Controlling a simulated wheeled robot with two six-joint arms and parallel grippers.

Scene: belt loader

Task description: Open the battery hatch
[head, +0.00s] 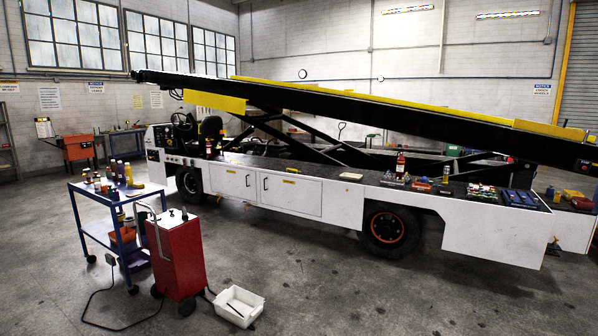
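The belt loader (345,200) stands across the middle of the head view, with its white side facing me. Two white hatch panels sit in that side between the wheels: a left panel (225,184) and a wider right panel (298,197). Both look shut and flush with the body. A dark upright handle shows on each, near where the panels meet. A small yellow label is on the right panel. I cannot tell from the markings which one is the battery hatch. Neither of my grippers is in view.
A red wheeled unit (178,255) with a cable and a white bin (238,306) stand on the floor in front. A blue cart (100,212) with bottles is at the left. Tools lie along the loader's deck. The floor before the right panel is clear.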

